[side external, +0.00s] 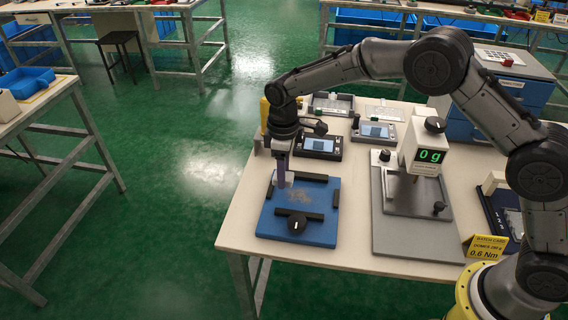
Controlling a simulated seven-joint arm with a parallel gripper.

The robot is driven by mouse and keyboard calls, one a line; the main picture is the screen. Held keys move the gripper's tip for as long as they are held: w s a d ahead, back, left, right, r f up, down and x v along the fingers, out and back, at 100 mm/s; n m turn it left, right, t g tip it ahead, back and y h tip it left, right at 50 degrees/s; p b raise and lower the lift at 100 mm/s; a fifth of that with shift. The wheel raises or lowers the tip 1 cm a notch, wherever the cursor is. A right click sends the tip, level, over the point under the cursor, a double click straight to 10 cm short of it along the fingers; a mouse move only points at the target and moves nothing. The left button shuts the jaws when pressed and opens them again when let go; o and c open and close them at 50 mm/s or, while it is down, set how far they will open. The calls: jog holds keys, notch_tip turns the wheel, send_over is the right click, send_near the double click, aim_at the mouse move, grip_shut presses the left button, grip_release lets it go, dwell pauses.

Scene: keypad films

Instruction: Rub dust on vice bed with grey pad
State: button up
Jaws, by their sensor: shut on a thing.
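The vice bed looks to be the blue plate (264,221) with dark bars and a black knob (297,223), near the table's left front. A patch of brownish dust (300,196) lies on its middle. My gripper (282,176) points down over the plate's back left part. It is shut on a small pale grey piece, which looks like the grey pad; the fingers hide much of it. The pad is at the left edge of the dust; I cannot tell whether it touches the plate.
A grey stand (392,237) with a display reading 0 g is to the right. Two small devices with screens (320,146) (375,131) stand behind the plate. A yellow card (486,247) reads 0.6 Nm. Bare table shows in front of the plate.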

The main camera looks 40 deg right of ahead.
aim_at(288, 193)
notch_tip(288, 193, down, 3)
jog(key=shift+f, duration=0.15)
jog(key=shift+s+d+f, duration=0.2)
jog(key=shift+f, duration=0.5)
jog(key=shift+s+d, duration=3.35)
jog(key=shift+w+a, duration=0.9)
jog(key=shift+a, duration=0.05)
jog(key=shift+w+a+f, duration=0.1)
jog(key=shift+w+a, duration=2.55)
jog(key=shift+s+d, duration=0.1)
jog(key=shift+d, duration=0.5)
jog(key=shift+s+d, duration=3.2)
jog(key=shift+s, duration=0.1)
jog(key=shift+w+a, duration=3.2)
jog(key=shift+w, duration=0.05)
jog(key=shift+w+a+r, duration=0.25)
jog(key=shift+w+a, duration=0.15)
jog(key=shift+r, duration=3.85)
